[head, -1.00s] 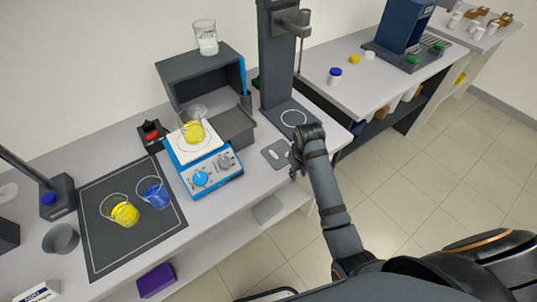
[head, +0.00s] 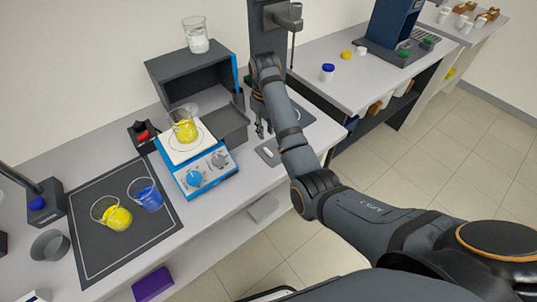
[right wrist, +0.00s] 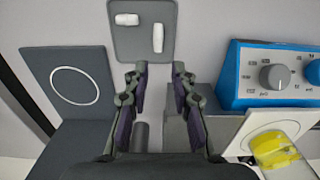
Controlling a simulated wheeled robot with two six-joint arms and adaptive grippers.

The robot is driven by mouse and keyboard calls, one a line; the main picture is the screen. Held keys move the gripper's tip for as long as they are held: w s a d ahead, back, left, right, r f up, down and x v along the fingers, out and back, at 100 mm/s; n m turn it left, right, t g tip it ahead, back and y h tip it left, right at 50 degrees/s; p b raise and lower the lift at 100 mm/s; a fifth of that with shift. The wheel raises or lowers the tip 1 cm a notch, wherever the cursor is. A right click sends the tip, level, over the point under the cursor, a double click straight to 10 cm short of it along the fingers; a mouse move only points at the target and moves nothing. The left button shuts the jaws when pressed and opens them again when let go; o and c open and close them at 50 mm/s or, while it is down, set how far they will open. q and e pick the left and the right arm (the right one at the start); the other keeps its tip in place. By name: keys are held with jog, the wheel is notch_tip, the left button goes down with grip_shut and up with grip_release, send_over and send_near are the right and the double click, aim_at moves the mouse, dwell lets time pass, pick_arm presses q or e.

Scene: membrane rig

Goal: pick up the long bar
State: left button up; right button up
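Two white bars lie on a small grey plate (right wrist: 142,52) in the right wrist view. The long bar (right wrist: 158,38) is the slimmer one on the right, lying lengthwise. The short bar (right wrist: 127,19) is thicker and lies crosswise on the left. My right gripper (right wrist: 157,72) is open and empty, its fingertips pointing toward the plate, with the long bar beyond the gap. In the head view my right gripper (head: 263,131) hangs beside the small plate (head: 272,159), partly hidden by my arm. My left gripper is not in view.
The blue stirrer (head: 201,175) carries a beaker of yellow liquid (head: 185,131), left of my right gripper. A dark stand (head: 266,38) rises behind it. Beakers of yellow (head: 117,218) and blue (head: 150,201) stand on a black mat (head: 100,255). The bench's front edge is near the plate.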

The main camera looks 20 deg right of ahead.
aim_at(266, 149)
notch_tip(266, 149, down, 4)
jog(key=shift+w+b, duration=0.1)
jog(key=shift+b, duration=0.2)
notch_tip(266, 149, down, 5)
jog(key=shift+d+r+p, duration=0.15)
jog(key=shift+p, duration=0.75)
jog(key=shift+w+f, duration=0.15)
jog(key=shift+f, duration=0.05)
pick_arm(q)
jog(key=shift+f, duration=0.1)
pick_arm(e)
grip_shut()
